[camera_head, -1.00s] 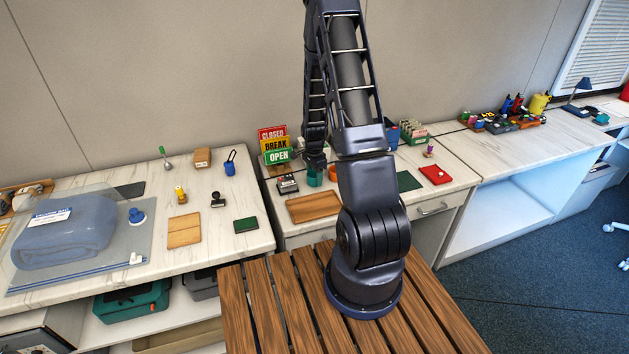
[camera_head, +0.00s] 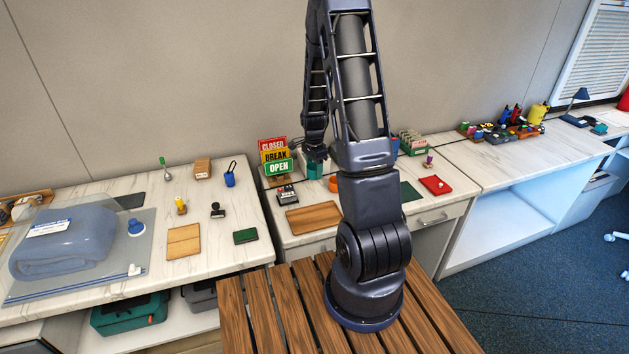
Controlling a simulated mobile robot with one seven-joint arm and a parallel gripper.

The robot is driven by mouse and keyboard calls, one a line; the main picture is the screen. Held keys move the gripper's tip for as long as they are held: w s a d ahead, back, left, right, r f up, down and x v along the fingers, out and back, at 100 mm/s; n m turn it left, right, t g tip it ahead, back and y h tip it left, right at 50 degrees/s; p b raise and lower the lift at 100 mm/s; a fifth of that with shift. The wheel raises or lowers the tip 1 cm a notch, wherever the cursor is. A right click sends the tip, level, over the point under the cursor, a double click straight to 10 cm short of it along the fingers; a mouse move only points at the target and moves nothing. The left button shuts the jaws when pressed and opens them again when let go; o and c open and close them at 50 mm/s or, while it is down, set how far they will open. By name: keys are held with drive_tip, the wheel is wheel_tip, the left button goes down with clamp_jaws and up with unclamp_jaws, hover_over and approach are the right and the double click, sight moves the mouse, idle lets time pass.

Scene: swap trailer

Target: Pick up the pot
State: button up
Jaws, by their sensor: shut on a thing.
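A small teal pot (camera_head: 315,170) is at the back of the middle desk, just right of the OPEN sign. My gripper (camera_head: 315,155) is right above it, fingers pointing down, shut on the pot's upper part. The pot appears held a little above the desk top. The fingertips are small and dark, and their exact contact with the pot is hard to make out.
The stacked CLOSED, BREAK and OPEN signs (camera_head: 276,157) stand close left of the pot. A dark stamp-like device (camera_head: 287,194) and a wooden tray (camera_head: 313,217) are in front. An orange round thing (camera_head: 333,185) is partly hidden behind my arm.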

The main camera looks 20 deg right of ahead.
wheel_tip(320, 180, up, 11)
idle(0.3)
drive_tip(key=w+a+n, duration=0.4)
drive_tip(key=w+n, duration=0.4)
drive_tip(key=w, duration=0.6)
drive_tip(key=w+a+n, duration=0.3)
drive_tip(key=w+a, duration=0.1)
wheel_tip(320, 180, up, 8)
drive_tip(key=n, duration=0.7)
hover_over(128, 189)
wheel_tip(128, 189, down, 20)
drive_tip(key=shift+r, duration=0.15)
